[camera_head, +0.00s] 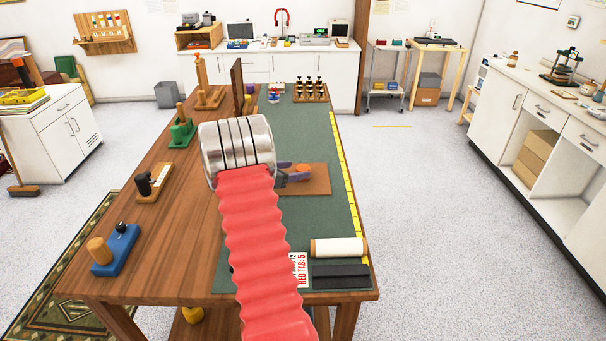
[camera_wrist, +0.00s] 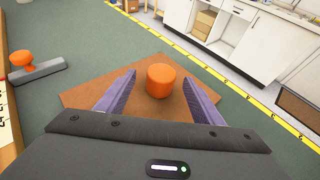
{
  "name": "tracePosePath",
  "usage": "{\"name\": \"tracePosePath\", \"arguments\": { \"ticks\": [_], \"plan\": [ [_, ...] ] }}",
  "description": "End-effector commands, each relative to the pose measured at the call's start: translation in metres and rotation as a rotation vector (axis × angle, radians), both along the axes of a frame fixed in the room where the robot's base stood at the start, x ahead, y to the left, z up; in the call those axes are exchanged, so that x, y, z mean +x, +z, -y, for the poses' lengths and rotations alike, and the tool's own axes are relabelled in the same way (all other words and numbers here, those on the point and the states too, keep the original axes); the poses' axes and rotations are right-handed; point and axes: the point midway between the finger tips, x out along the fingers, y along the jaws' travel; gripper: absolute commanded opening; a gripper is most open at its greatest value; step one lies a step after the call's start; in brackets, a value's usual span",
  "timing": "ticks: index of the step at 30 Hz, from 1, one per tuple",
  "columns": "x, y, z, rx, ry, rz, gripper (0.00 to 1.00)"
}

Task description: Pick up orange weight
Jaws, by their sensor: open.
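The orange weight (camera_wrist: 161,80) is a short cylinder standing upright on a brown square board (camera_wrist: 80,98). In the wrist view it sits between the two purple fingers of my gripper (camera_wrist: 160,92), with a gap on each side. My gripper is open and holds nothing. In the head view the weight (camera_head: 303,170) is a small orange patch beside a purple finger of my gripper (camera_head: 292,174), over the brown board (camera_head: 318,186). My red arm and its silver end hide part of the board and table there.
The board lies on a green mat (camera_head: 335,215) on a wooden table (camera_head: 185,220). A grey tool with an orange knob (camera_wrist: 22,60) lies to the left in the wrist view. A white roll (camera_head: 339,248) and black block (camera_head: 340,274) lie near the front. Yellow tape (camera_head: 346,180) edges the mat.

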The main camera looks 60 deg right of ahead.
Motion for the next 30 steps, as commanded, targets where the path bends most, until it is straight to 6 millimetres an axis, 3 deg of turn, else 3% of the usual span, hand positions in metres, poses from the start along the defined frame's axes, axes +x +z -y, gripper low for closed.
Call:
{"name": "tracePosePath", "arguments": {
  "ticks": [15,30],
  "plan": [
    [-0.015,-0.024,0.041,0.0,0.001,0.0,0.61],
    [-0.015,-0.024,0.042,0.0,0.001,0.0,0.61]
  ]
}}
